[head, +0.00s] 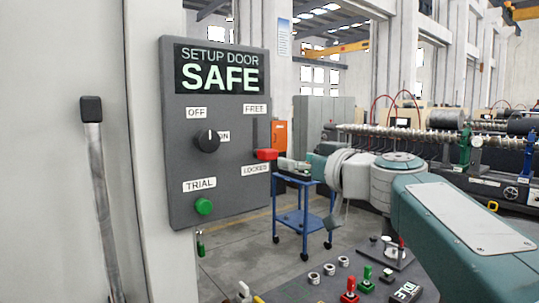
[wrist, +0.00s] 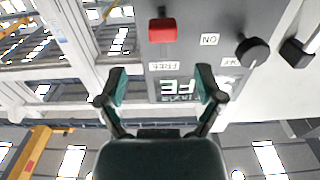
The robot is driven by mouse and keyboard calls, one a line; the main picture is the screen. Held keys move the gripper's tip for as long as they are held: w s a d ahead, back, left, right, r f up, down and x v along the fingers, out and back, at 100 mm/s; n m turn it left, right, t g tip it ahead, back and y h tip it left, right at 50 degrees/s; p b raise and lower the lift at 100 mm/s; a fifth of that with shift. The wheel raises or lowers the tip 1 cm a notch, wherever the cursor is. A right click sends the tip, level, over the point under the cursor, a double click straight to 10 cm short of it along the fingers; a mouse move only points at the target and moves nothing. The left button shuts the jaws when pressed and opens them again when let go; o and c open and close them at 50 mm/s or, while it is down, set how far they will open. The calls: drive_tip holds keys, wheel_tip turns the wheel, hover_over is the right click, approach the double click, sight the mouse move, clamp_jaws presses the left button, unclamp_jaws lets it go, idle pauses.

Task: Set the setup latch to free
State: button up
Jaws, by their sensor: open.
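The setup latch is a red handle (head: 266,154) on a vertical slot at the right side of the grey panel (head: 225,219). It sits at the slot's lower end, beside the LOCKED label (head: 256,169), with the FREE label (head: 256,108) above. In the wrist view, which shows the panel upside down, the red handle (wrist: 162,30) is beyond the fingertips. My gripper (wrist: 160,82) is open and empty, its two fingers spread in front of the panel near the FREE label.
The panel also has a display (head: 219,70) reading SETUP DOOR SAFE, a black knob (head: 207,141) and a green TRIAL button (head: 204,206). A lever (head: 98,180) stands at left. A blue cart (head: 303,215) and a control console (head: 335,284) lie beyond and below.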

sight(272, 156)
drive_tip(key=x, duration=0.8)
drive_tip(key=shift+s+a+f, duration=0.1)
drive_tip(key=shift+s+a, duration=0.05)
drive_tip(key=shift+a, duration=0.05)
drive_tip(key=shift+w+a, duration=0.3)
drive_tip(key=shift+w, duration=0.25)
clamp_jaws()
